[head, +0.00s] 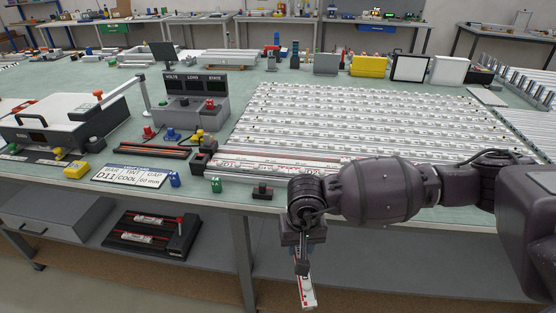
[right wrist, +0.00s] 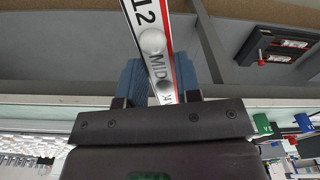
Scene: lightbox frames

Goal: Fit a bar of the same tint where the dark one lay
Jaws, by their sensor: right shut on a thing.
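My right gripper (head: 302,262) hangs in front of the table's front edge, shut on a white bar with a red stripe (head: 306,291). In the right wrist view the bar (right wrist: 150,38) stands between the blue fingers, printed "12" and "MID"; the rest of its print is partly hidden. The lightbox frame (head: 350,118) lies on the table with many rows of pale light bars. A card (head: 130,175) reads "D11", "COOL" and "60 mm", with "TINT" and "GAP" headings. I cannot make out a dark or empty place in the rows. My left gripper is out of view.
A black tray (head: 150,237) with red-and-white bars lies on the lower shelf. A red-edged strip (head: 265,163) runs along the frame's near side. A meter console (head: 194,95), a grey-and-black machine (head: 60,120) and small coloured blocks stand left. Floor space is open below the gripper.

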